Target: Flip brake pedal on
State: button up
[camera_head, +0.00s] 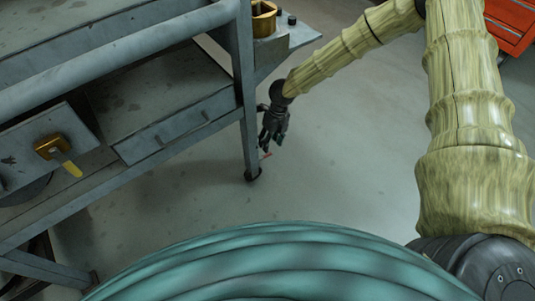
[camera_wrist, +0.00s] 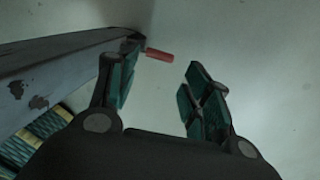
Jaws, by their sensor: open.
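The brake pedal (camera_wrist: 159,55) is a small red lever by the foot of a grey leg. It shows in the wrist view just beyond my fingertips, between the two fingers. In the head view the red pedal (camera_head: 266,155) is a thin sliver beside the workbench leg, partly hidden by my fingers. My gripper (camera_head: 271,146) points down close above it. In the wrist view my gripper (camera_wrist: 158,85) is open, with green-padded fingers apart and nothing between them. I cannot tell whether a finger touches the pedal.
The grey metal workbench (camera_head: 185,128) fills the left, with its leg (camera_head: 249,140) right beside my gripper. A yellow-handled latch (camera_head: 52,147) and a brass part (camera_head: 264,18) are on it. A red cabinet (camera_head: 513,22) stands far right. The floor (camera_head: 350,165) right of the leg is clear.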

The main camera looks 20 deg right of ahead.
aim_at(268, 154)
jog(key=f+b, duration=0.1)
jog(key=f, duration=0.1)
jog(key=f+b, duration=0.1)
jog(key=f, duration=0.1)
jog(key=a+f+b, duration=0.1)
jog(key=f, duration=0.1)
jog(key=shift+s+a+f, duration=0.1)
jog(key=shift+s+f, duration=0.1)
jog(key=shift+s, duration=0.05)
grip_shut()
jog(key=shift+p, duration=0.3)
jog(key=shift+y+p, duration=0.3)
jog(key=shift+p, duration=0.2)
jog(key=shift+f+y+p, duration=0.25)
jog(key=shift+y+p, duration=0.05)
jog(key=shift+p, duration=0.15)
